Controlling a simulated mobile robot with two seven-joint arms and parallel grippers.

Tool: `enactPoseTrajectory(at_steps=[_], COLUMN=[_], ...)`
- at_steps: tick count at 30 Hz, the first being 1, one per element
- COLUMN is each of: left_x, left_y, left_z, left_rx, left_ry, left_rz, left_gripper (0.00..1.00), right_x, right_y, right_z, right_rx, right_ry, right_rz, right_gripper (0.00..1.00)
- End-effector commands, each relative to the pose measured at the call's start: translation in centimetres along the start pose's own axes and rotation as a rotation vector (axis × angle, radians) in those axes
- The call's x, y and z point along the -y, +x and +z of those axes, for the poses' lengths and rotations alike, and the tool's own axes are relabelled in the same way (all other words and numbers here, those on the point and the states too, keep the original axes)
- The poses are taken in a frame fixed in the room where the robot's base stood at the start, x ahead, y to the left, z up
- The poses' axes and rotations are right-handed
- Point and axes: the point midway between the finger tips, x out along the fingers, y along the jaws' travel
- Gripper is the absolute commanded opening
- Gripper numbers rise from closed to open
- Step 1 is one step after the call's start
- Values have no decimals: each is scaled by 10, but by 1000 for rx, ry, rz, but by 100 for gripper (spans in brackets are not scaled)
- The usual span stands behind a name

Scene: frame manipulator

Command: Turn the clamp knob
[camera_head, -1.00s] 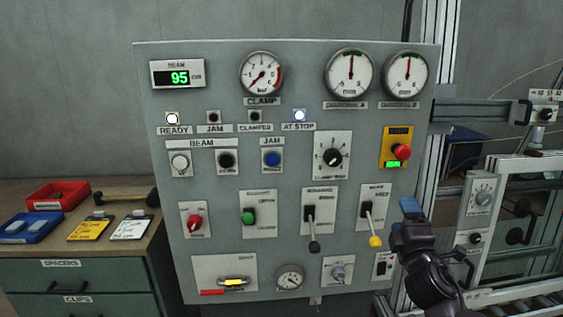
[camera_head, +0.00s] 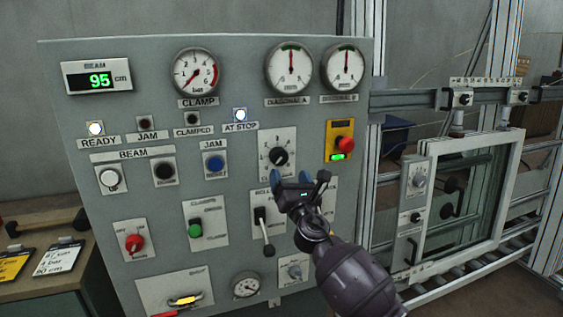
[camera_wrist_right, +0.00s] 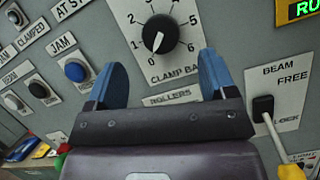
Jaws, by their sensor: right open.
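The clamp knob (camera_head: 279,157) is a black dial on a white plate in the middle of the grey panel. In the right wrist view the knob (camera_wrist_right: 160,34) is labelled CLAMP BAR, and its white line points down toward 0. My right gripper (camera_head: 295,178) is in front of the panel, just below and right of the knob in the head view. In the wrist view its blue fingers (camera_wrist_right: 162,77) are spread apart and empty, with the knob above and between them. It appears apart from the knob. My left gripper is not in view.
A red stop button (camera_head: 344,143) on a yellow plate is right of the knob. A blue JAM button (camera_head: 214,162) is to its left. A lever (camera_head: 263,230) is below, and a yellow-tipped lever (camera_wrist_right: 276,140) is beside the gripper. The clamp gauge (camera_head: 195,76) is above left.

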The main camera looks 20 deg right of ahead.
Motion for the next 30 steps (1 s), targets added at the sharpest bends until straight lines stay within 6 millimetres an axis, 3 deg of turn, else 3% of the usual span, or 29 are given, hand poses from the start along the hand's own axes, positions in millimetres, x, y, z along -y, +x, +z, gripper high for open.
enactPoseTrajectory(at_steps=[6,12,26,30], left_x=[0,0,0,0], left_y=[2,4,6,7], left_z=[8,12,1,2], left_rx=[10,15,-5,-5], left_ry=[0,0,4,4], left_rz=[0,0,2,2], left_gripper=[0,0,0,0], right_x=[0,0,0,0], right_y=[36,57,66,66], right_z=[-2,-2,0,0], right_rx=[-1,-1,-1,-1], right_ry=[0,2,2,2], right_rz=[0,0,0,0], right_gripper=[77,77,77,57])
